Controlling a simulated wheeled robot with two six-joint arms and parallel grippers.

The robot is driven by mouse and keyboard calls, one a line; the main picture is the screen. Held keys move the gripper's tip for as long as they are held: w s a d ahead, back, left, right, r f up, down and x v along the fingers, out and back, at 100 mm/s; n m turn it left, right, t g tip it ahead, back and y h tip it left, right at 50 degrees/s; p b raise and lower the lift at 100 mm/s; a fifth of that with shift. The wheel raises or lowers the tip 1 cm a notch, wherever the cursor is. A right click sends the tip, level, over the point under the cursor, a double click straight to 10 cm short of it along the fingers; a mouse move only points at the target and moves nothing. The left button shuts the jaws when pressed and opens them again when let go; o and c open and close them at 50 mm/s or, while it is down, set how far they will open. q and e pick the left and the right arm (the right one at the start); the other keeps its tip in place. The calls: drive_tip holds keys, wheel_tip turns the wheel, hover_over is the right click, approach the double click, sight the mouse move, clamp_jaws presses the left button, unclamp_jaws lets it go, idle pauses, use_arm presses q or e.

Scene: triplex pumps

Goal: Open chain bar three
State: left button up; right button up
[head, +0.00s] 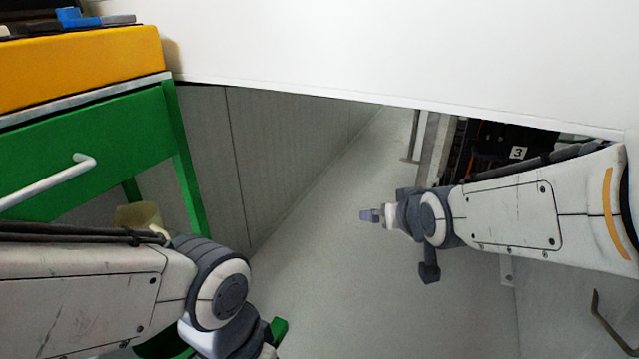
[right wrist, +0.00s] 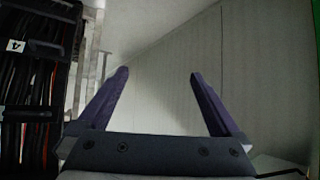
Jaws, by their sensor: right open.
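A label with a "3" (head: 517,153) sits on dark equipment (head: 487,140) behind my right arm in the head view. Pale upright posts (head: 420,135) stand just left of this equipment. I cannot make out a chain bar for certain. My right gripper (head: 370,215) points left over the pale floor, in front of the posts. In the right wrist view my right gripper (right wrist: 158,74) has its two fingers wide apart with nothing between them. My left arm shows at lower left in the head view, but its fingers are out of the frame.
A green cabinet (head: 90,150) with a yellow top part (head: 80,70) and a white handle (head: 50,185) stands at left. A large white surface (head: 400,50) covers the top. Dark racks with cables (right wrist: 35,90) and a "4" label (right wrist: 16,46) stand at left in the wrist view. The middle floor (head: 320,230) is clear.

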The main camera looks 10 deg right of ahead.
drive_tip(key=s+a+f+n+g+y+p, duration=0.1)
drive_tip(key=s+a+n+g+p, duration=0.1)
drive_tip(key=s+a, duration=0.4)
drive_tip(key=shift+a+f+n+g+y+p, duration=0.15)
drive_tip(key=shift+a+n+g+y+p, duration=0.25)
drive_tip(key=shift+a+g, duration=0.55)
drive_tip(key=shift+s, duration=0.1)
